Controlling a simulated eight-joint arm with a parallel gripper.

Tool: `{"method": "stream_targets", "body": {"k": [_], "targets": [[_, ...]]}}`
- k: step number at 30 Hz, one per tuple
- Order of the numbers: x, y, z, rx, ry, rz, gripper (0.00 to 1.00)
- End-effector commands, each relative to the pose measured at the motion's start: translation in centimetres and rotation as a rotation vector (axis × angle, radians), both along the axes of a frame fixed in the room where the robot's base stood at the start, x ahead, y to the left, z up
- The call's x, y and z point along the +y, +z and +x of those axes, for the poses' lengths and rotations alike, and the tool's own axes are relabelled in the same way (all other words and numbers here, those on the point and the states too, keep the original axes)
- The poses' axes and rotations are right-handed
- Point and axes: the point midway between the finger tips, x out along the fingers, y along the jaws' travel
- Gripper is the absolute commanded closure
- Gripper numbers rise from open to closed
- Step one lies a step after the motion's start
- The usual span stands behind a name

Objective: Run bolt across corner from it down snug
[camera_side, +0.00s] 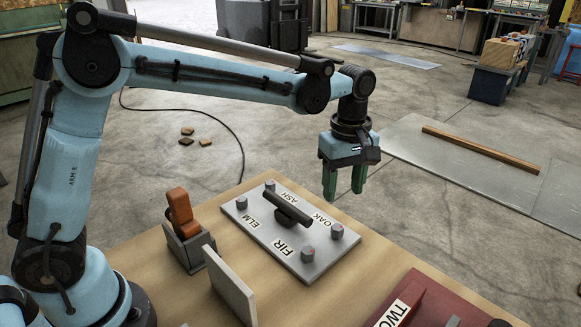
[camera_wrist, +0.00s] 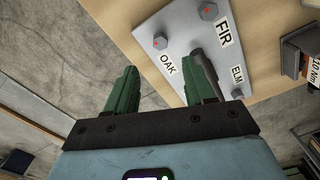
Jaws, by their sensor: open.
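A light grey plate (camera_side: 262,228) lies on the wooden table with a dark bar-shaped handle (camera_side: 287,209) across its middle. Grey hex bolts stand near its corners: the ASH bolt (camera_side: 269,184), ELM bolt (camera_side: 241,203), OAK bolt (camera_side: 337,232) and FIR bolt (camera_side: 308,254). I cannot tell how far each bolt is seated. My gripper (camera_side: 344,186) is open and empty, pointing down above the plate's far right side. Its green fingers (camera_wrist: 163,90) are apart in the wrist view.
An orange tool (camera_side: 180,207) sits in a grey holder left of the plate. A grey upright panel (camera_side: 228,285) stands in front of it. A dark red box (camera_side: 430,303) marked TWO is at the front right. Bare table lies around the plate.

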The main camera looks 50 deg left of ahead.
Motion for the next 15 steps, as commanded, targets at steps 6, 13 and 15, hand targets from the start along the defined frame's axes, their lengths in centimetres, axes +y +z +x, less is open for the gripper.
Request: {"method": "stream_targets", "body": {"k": [6,13,15], "targets": [[0.0,-3.9,0.0,-0.002,-0.001,-0.001,0.46],[0.0,-7.8,0.0,-0.002,-0.001,0.000,0.46],[0.0,-8.6,0.0,-0.002,-0.001,0.000,0.46]]}}
